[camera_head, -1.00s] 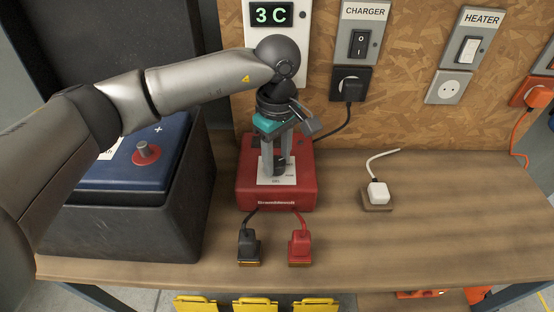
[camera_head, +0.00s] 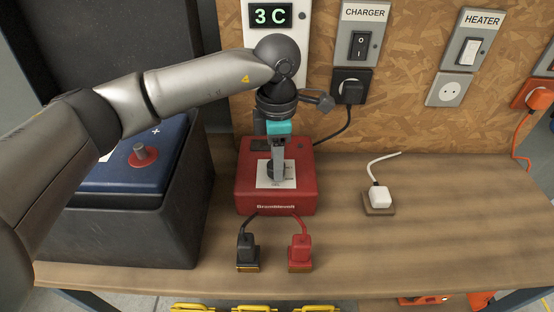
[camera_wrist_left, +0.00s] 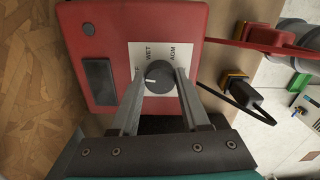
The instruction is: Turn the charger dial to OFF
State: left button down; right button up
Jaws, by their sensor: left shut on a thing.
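The red charger (camera_head: 250,200) sits on the workbench. Its round black dial (camera_wrist_left: 158,72) is on a white label plate (camera_wrist_left: 138,52) in the left wrist view. WET and AGM are readable; a third label is partly hidden by a finger, with an F showing. The dial's white mark points left in that view, toward the side of the partly hidden label. My left gripper (camera_head: 278,178) reaches down onto the charger, its two fingers shut on either side of the dial. The fingers partly hide the dial in the head view. My right gripper is not in view.
A black clamp (camera_head: 247,247) and a red clamp (camera_head: 300,248) stand in front of the charger. A dark box with a blue battery (camera_head: 120,172) is at the left. A white plug (camera_head: 379,196) lies right. The CHARGER switch (camera_head: 360,45) is on the wall.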

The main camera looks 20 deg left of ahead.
pick_arm(q)
jog(key=shift+n, duration=0.9)
jog(key=shift+w, duration=0.1)
jog(key=shift+c, duration=1.9)
grip_release()
notch_tip(320, 180, up, 15)
jog(key=p, duration=0.1)
jog(key=shift+r+p, duration=0.15)
jog(key=shift+p, duration=0.2)
